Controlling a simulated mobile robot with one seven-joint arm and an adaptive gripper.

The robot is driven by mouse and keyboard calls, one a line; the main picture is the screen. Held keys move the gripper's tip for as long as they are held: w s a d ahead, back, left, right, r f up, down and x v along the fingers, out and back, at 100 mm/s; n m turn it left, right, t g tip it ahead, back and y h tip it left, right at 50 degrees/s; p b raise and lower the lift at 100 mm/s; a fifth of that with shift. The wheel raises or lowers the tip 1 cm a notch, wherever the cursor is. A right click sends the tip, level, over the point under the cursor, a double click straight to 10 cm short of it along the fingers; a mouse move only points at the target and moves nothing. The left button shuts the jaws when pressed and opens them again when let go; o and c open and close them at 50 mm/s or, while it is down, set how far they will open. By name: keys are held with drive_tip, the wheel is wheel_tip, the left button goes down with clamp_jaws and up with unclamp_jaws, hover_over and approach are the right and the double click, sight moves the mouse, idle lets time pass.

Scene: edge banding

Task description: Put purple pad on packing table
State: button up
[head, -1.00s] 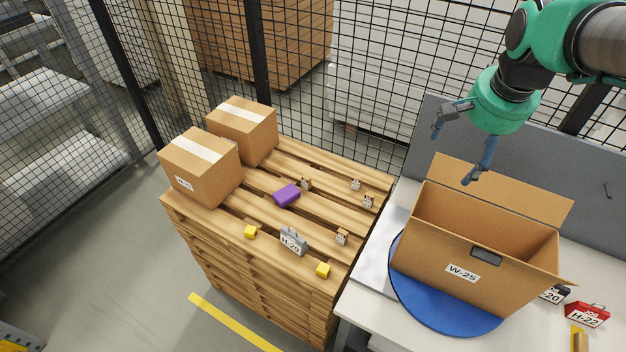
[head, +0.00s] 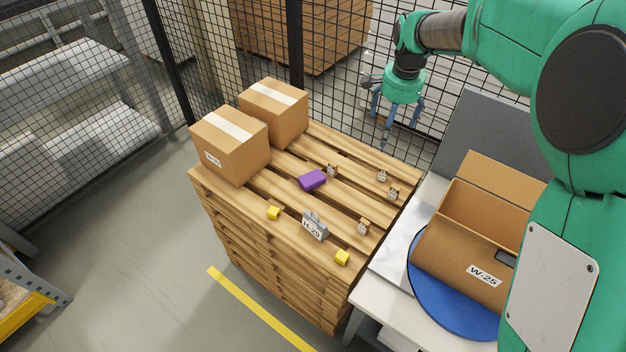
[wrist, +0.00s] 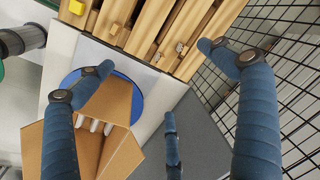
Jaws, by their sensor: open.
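The purple pad (head: 312,180) lies flat on the wooden pallet stack (head: 290,160), near the middle of its top. My gripper (head: 388,130) is open and empty, high above the far right edge of the pallet, to the right of and beyond the pad. In the wrist view my gripper's blue fingers (wrist: 165,115) are spread, with nothing between them. The pad does not show in the wrist view. The packing table (head: 395,285) stands to the right of the pallet, partly hidden by my arm.
An open carton marked W-25 (head: 465,250) stands on a blue round plate (head: 428,290) on the table. Two closed cartons (head: 232,148) stand on the pallet's left. A grey H-29 tag (head: 314,226), yellow cubes (head: 273,213) and several small blocks lie around the pad. Mesh fencing stands behind.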

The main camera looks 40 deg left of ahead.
drive_tip(key=a+f, duration=1.1)
drive_tip(key=a, duration=0.2)
drive_tip(key=m+g+h, duration=0.1)
hover_over(314, 180)
wheel_tip(314, 180, down, 12)
drive_tip(key=shift+f, duration=4.3)
drive_tip(key=shift+a+f, duration=0.1)
drive_tip(key=shift+f, duration=2.5)
drive_tip(key=shift+c, duration=0.2)
